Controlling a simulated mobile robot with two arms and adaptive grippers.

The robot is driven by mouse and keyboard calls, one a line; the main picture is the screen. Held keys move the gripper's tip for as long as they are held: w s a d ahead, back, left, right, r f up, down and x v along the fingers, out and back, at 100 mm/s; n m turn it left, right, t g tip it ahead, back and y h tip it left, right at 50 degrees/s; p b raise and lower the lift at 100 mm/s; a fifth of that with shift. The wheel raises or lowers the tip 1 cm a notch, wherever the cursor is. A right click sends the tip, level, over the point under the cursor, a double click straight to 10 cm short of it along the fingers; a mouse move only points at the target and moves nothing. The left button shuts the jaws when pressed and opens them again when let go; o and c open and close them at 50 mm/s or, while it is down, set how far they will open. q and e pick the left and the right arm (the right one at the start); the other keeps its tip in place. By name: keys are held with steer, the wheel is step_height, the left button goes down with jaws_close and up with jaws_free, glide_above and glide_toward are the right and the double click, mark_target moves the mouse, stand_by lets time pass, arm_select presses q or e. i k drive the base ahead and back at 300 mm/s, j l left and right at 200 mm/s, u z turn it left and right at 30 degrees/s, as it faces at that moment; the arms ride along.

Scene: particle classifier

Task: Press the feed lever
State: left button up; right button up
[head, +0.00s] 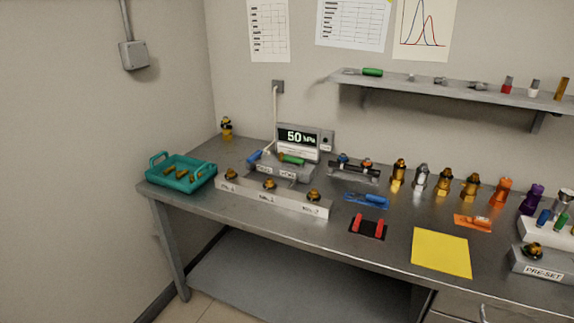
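A grey control box (283,172) stands on the bench in front of a pressure display (298,139) that reads 50. Two levers sit on the box: one with a blue handle (254,157) at its left and one with a green handle (292,159) near its middle. Small labels are on the box front, too small to read, so I cannot tell which lever is the feed lever. Neither of my grippers is in view, and nothing touches the levers.
A grey block (273,197) with several brass fittings lies in front of the box. A teal tray (183,183) is at the left. Several fittings (398,175) line the back right. A yellow sheet (441,252) lies at the front. A shelf (440,85) hangs above.

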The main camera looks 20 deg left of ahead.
mark_target(257, 153)
steer(key=i+j, duration=0.2)
steer(key=j, duration=0.2)
steer(key=i+j, duration=0.2)
steer(key=j, duration=0.15)
steer(key=i+j, duration=0.2)
steer(key=j, duration=0.2)
steer(key=i+j, duration=0.2)
steer(key=j, duration=0.15)
steer(key=i+j, duration=0.2)
steer(key=j, duration=0.2)
steer(key=i+j, duration=0.2)
steer(key=j, duration=0.15)
